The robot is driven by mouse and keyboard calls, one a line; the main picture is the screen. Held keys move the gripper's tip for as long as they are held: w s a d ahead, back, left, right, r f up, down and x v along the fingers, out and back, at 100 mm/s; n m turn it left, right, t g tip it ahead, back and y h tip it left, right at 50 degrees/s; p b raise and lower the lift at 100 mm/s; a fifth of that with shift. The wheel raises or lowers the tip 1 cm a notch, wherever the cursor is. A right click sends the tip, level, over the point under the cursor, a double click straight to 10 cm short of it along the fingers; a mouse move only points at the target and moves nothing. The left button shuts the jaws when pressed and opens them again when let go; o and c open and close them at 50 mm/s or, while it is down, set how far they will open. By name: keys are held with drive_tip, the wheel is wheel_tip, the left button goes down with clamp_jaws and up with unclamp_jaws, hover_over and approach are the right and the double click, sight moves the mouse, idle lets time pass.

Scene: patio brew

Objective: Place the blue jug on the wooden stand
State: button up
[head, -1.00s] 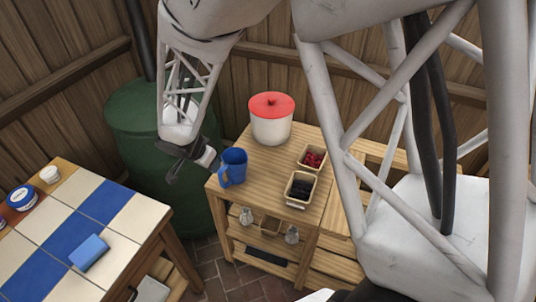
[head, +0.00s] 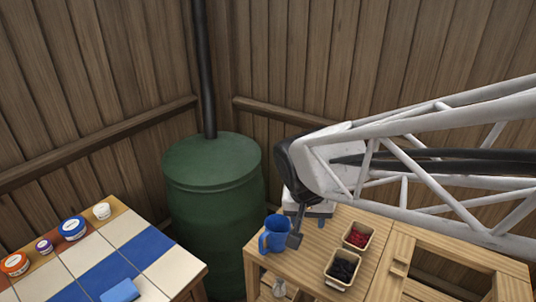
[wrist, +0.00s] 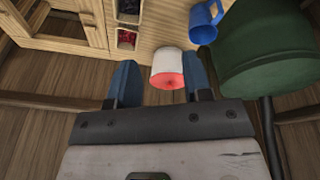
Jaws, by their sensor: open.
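The blue jug (head: 273,236) stands upright on the left corner of a wooden shelf unit (head: 318,253), its handle to the left. I cannot tell whether this unit is the wooden stand. The jug also shows at the top right of the wrist view (wrist: 204,24).
A white pot with a red lid (wrist: 167,68) stands by the fingers in the wrist view. Small boxes of red (head: 357,237) and dark berries (head: 342,269) share the unit. A green barrel (head: 212,190) stands left. A tiled table (head: 120,230) is at lower left.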

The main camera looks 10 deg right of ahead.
drive_tip(key=s+r+n+y, duration=0.1)
drive_tip(key=s+r+n, duration=0.2)
drive_tip(key=s, duration=0.6)
drive_tip(key=shift+s+d+r+n+y, duration=0.15)
drive_tip(key=shift+d+r+n+y, duration=0.3)
drive_tip(key=shift+r, duration=0.1)
idle(1.2)
